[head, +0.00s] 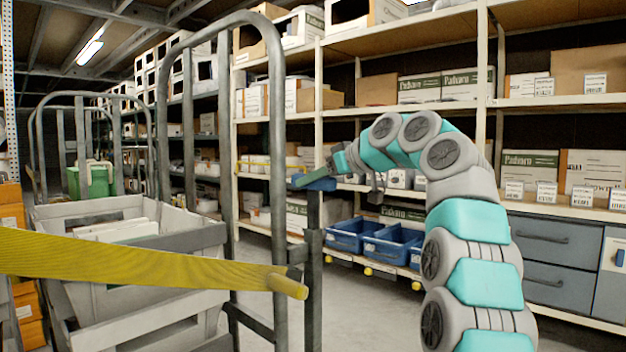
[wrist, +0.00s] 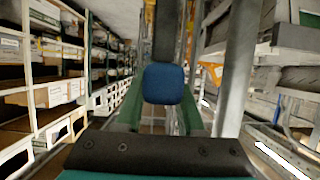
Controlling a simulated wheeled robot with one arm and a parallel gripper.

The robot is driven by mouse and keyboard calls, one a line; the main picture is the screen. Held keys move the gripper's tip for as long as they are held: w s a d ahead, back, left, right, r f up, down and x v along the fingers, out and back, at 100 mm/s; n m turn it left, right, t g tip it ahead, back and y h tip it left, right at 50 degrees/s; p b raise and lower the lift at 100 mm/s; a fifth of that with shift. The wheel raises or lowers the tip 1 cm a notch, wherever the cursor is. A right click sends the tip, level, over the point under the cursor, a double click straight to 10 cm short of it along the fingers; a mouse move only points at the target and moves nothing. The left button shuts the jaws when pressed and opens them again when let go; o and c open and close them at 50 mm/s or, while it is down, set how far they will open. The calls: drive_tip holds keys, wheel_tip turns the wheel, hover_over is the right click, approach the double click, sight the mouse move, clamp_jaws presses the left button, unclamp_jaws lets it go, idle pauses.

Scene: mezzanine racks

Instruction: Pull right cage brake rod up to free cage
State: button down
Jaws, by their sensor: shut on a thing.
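The cage (head: 278,130) is a grey tubular frame holding stacked grey crates (head: 140,260), with a yellow strap (head: 150,272) across its front. The brake rod (head: 314,215) stands upright at the cage's right post, with a blue grip (head: 318,184) on top. My gripper (head: 328,175) reaches in from the right and is shut on this blue grip. In the wrist view, the blue grip (wrist: 163,84) sits between the two green fingers. The lower end of the rod goes into a grey sleeve beside the post.
Shelving with cartons (head: 440,85) runs behind my arm. Blue bins (head: 350,235) sit low on the rack, and grey drawers (head: 545,245) stand at the right. Another cage (head: 80,130) with a green container (head: 92,180) is behind at left. Bare floor (head: 370,300) lies right of the cage.

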wheel_tip(320, 180, up, 6)
drive_tip(key=p, duration=0.5)
drive_tip(key=c, duration=0.9)
unclamp_jaws()
drive_tip(key=o, duration=0.4)
drive_tip(key=shift+f, duration=0.1)
drive_tip(key=v, duration=0.7)
drive_tip(key=shift+s+d, duration=0.25)
drive_tip(key=shift+d, duration=0.05)
